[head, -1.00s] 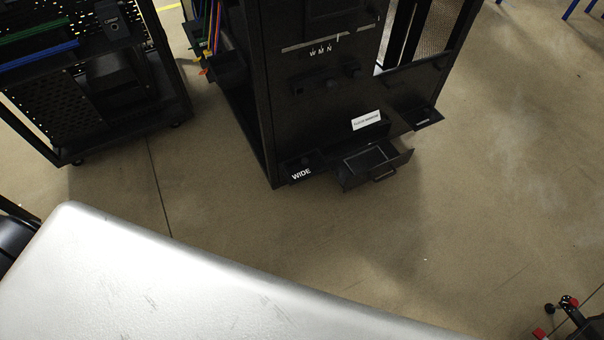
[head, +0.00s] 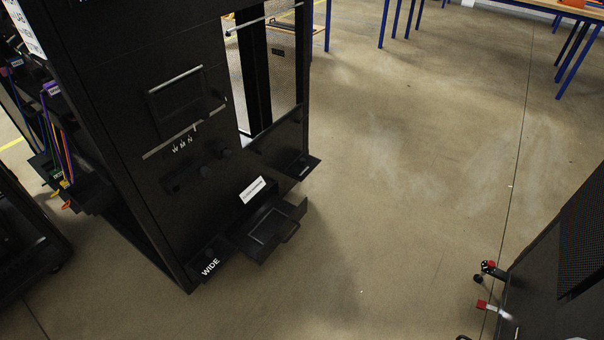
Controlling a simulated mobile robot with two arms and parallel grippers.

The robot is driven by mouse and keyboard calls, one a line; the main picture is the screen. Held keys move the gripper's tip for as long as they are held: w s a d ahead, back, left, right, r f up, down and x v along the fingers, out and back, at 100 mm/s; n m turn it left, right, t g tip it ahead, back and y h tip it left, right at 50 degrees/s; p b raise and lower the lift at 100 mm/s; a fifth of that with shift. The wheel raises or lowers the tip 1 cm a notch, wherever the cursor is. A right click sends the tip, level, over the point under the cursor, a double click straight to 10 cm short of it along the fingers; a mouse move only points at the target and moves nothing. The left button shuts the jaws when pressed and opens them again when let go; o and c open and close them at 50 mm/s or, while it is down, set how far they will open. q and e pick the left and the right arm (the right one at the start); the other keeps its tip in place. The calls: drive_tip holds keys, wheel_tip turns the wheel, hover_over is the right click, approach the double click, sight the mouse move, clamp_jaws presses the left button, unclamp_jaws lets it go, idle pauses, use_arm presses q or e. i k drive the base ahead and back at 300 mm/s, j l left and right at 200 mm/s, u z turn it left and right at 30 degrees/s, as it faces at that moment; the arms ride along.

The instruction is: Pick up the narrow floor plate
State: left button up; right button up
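I cannot pick out the narrow floor plate for certain in the head view. The tall black rack cabinet (head: 130,130) stands at the left, with small white letters W, M and N on its side. A black holder marked WIDE (head: 210,268) sits at its near bottom corner. Beside it is a pulled-out black drawer or tray (head: 268,235). A small black tray (head: 303,168) with a tiny unreadable label sticks out farther right. Neither of my grippers is in view.
A dark panelled unit (head: 565,265) stands at the right edge, with red and black fittings (head: 489,269) beside it. Blue-legged tables (head: 575,50) are at the back. The concrete floor (head: 400,190) between cabinet and unit is open.

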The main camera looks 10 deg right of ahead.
sight(303, 163)
drive_tip(key=i+l+u, duration=0.2)
drive_tip(key=i+l, duration=0.15)
drive_tip(key=i+l+u, duration=0.15)
drive_tip(key=i+l, duration=0.15)
drive_tip(key=l, duration=0.15)
drive_tip(key=i+l+u, duration=0.2)
drive_tip(key=l, duration=0.25)
drive_tip(key=i, duration=0.1)
